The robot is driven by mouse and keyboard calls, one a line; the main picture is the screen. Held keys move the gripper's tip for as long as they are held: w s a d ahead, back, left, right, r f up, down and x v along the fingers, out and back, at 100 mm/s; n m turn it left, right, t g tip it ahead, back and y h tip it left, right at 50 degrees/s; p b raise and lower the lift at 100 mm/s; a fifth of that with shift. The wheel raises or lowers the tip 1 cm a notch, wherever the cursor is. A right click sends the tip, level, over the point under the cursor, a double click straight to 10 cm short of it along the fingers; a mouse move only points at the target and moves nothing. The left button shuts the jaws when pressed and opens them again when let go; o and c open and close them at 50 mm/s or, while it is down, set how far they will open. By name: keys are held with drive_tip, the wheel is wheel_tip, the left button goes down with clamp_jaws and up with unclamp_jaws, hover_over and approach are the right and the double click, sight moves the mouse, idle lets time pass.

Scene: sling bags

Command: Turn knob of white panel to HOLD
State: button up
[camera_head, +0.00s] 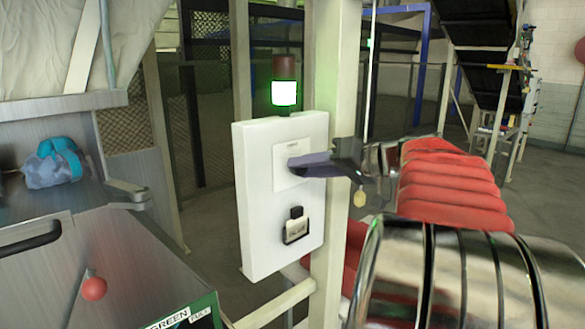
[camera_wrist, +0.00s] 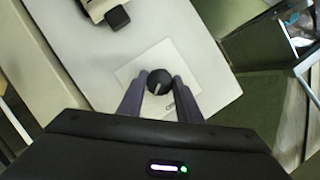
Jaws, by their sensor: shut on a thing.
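The white panel (camera_head: 254,240) is fixed to a pale post, its face toward me. Its label plate (camera_head: 287,150) is partly covered by my gripper (camera_head: 292,166), which reaches in from the right. In the wrist view the white panel (camera_wrist: 185,35) fills the middle. The round black knob (camera_wrist: 159,80) sits on the label plate (camera_wrist: 130,72), with a light pointer line on it. My gripper (camera_wrist: 160,92) has its two fingers on either side of the knob, shut on it. The label's lettering is mostly hidden or too small to read. The head view hides the knob.
A black holder with a tag (camera_head: 296,226) is low on the panel; a black part (camera_wrist: 117,17) shows in the wrist view. A lit green lamp (camera_head: 284,93) stands above the panel. A metal cabinet (camera_head: 110,255) with a red ball knob (camera_head: 94,288) stands left.

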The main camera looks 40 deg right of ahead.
drive_tip(key=m, duration=0.1)
drive_tip(key=m+t+y, duration=0.1)
drive_tip(key=m, duration=0.1)
drive_tip(key=m+y, duration=0.1)
drive_tip(key=m, duration=0.1)
drive_tip(key=shift+d+f, duration=0.25)
drive_tip(key=shift+m+t, duration=0.3)
drive_tip(key=o, duration=1)
drive_tip(key=shift+o, duration=0.2)
drive_tip(key=shift+s+r, duration=0.1)
drive_tip(key=shift+s, duration=0.05)
drive_tip(key=v, duration=1.3)
drive_tip(key=shift+s+d, duration=0.2)
drive_tip(key=shift+d, duration=0.1)
